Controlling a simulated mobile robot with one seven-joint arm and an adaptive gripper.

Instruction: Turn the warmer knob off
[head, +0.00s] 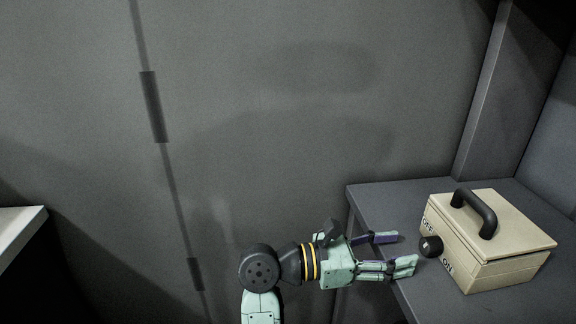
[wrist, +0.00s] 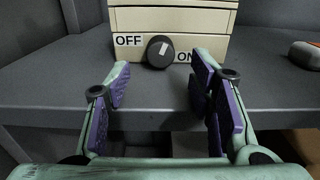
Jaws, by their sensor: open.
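The warmer is a cream box (head: 490,245) with a black handle on its lid, standing on a grey shelf. Its black round knob (head: 431,246) is on the front face between the labels OFF and ON. In the wrist view the knob (wrist: 160,52) shows a pale pointer mark aimed roughly upward, with OFF at left and ON at right. My gripper (head: 402,251) is open and empty in front of the knob, its fingers pointing at it. In the wrist view my fingers (wrist: 158,80) stand apart on either side below the knob, not touching it.
The grey shelf (head: 375,203) has free room left of the box. A dark wall panel (head: 300,100) rises behind. A white counter edge (head: 22,228) is at far left. A small rounded object (wrist: 306,54) lies at the right in the wrist view.

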